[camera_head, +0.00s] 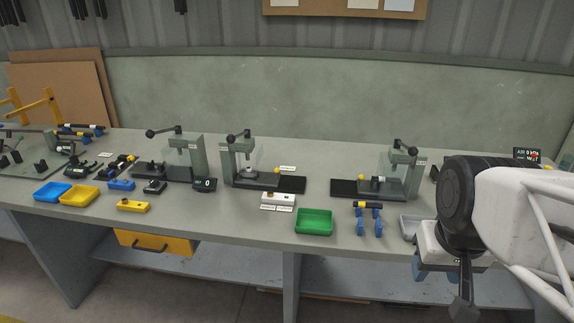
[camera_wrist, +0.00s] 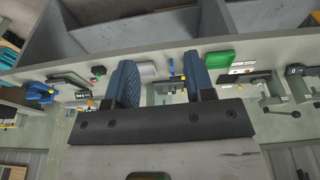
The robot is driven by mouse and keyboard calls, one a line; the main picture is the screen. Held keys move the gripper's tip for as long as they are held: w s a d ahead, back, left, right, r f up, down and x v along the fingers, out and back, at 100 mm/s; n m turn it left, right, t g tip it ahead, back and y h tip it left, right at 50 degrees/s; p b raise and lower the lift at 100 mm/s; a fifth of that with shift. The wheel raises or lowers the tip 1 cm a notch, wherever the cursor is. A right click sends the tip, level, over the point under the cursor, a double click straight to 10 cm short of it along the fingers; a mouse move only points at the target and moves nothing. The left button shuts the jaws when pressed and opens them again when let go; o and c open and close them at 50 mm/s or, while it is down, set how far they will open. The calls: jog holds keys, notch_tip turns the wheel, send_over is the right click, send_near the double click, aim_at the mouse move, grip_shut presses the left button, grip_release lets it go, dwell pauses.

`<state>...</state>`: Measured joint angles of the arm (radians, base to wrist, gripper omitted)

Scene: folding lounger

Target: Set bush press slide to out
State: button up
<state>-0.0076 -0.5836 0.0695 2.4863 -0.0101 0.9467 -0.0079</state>
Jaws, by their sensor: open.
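Three small presses stand on the bench, and their labels are too small to read, so I cannot tell which is the bush press. The left press (camera_head: 197,157) has a black ball lever and a dark base. The middle press (camera_head: 228,163) has a yellow-knobbed slide (camera_head: 262,179) on a dark track running out to its right. The right press (camera_head: 412,178) has a yellow-knobbed slide (camera_head: 378,186) with dark track bare to its left. My gripper (camera_head: 446,284) is open and empty in front of the bench at right, apart from the presses. Its blue fingers (camera_wrist: 161,88) show in the wrist view.
A green tray (camera_head: 314,230), a blue stand with a black bar (camera_head: 368,222) and a grey tray (camera_head: 408,218) lie along the front edge. Blue (camera_head: 50,192) and yellow (camera_head: 79,203) trays sit at left.

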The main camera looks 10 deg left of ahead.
jog(key=w+a+r+n, duration=0.2)
jog(key=w+a, duration=0.1)
jog(key=w, duration=0.6)
jog(key=w+a+r+n, duration=0.1)
jog(key=w+a+r, duration=0.15)
jog(key=w, duration=0.75)
jog(key=n+g, duration=0.3)
jog(key=n, duration=0.5)
send_over(277, 171)
jog(key=f, duration=2.1)
jog(key=shift+w+d+f, duration=0.1)
jog(key=shift+w+d, duration=0.1)
jog(key=shift+w, duration=0.15)
jog(key=shift+w+a+f, duration=0.2)
jog(key=shift+a+f, duration=0.05)
jog(key=shift+a, duration=0.05)
jog(key=shift+f, duration=0.1)
jog(key=shift+f, duration=3.8)
grip_shut()
